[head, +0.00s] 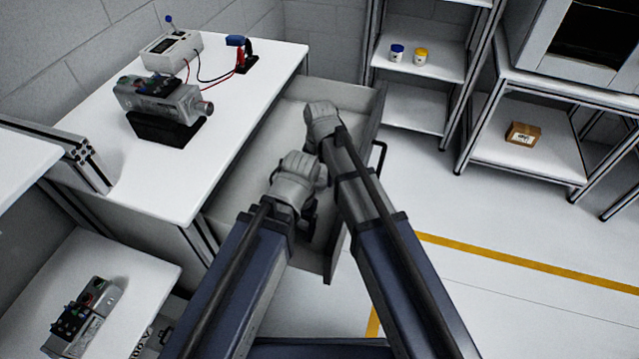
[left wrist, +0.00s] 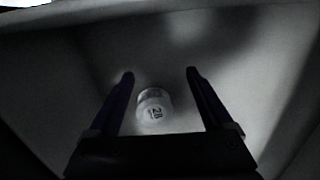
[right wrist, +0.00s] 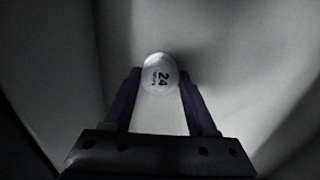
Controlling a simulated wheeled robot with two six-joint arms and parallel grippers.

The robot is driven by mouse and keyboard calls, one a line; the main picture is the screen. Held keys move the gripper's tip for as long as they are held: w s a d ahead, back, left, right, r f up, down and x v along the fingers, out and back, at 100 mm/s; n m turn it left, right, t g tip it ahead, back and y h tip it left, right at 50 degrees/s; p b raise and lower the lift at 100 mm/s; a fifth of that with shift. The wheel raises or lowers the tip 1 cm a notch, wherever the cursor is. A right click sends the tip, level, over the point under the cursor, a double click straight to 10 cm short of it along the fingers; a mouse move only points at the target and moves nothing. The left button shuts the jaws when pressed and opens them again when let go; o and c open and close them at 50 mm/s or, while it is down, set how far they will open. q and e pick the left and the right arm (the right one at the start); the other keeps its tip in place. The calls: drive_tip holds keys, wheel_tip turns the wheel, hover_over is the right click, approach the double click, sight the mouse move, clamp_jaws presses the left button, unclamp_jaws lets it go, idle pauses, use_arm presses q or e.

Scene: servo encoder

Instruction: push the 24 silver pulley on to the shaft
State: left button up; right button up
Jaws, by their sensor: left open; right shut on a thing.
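A silver pulley marked 24 (right wrist: 160,75) is between the fingers of my right gripper (right wrist: 160,77), which is shut on it inside the open drawer. Another silver pulley (left wrist: 154,108), with a number that looks like 28, lies in the drawer. My left gripper (left wrist: 160,75) is open above it, with its fingers on either side and apart from it. In the head view both pulleys are hidden by my arms. A grey servo motor (head: 160,98) lies on a black stand (head: 165,130) on the table, its round shaft end (head: 205,107) facing right.
The open drawer (head: 255,190) sticks out from the white table (head: 175,190). A meter box (head: 172,50) with leads and a blue-red device (head: 238,50) stand behind the motor. A second motor (head: 85,315) lies on a lower shelf.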

sight(320, 180)
clamp_jaws()
drive_tip(key=shift+r, duration=0.1)
use_arm(q)
wheel_tip(320, 180, up, 7)
drive_tip(key=p, duration=0.7)
use_arm(e)
wheel_tip(320, 180, up, 7)
drive_tip(key=shift+f, duration=0.1)
use_arm(q)
drive_tip(key=shift+r, duration=0.1)
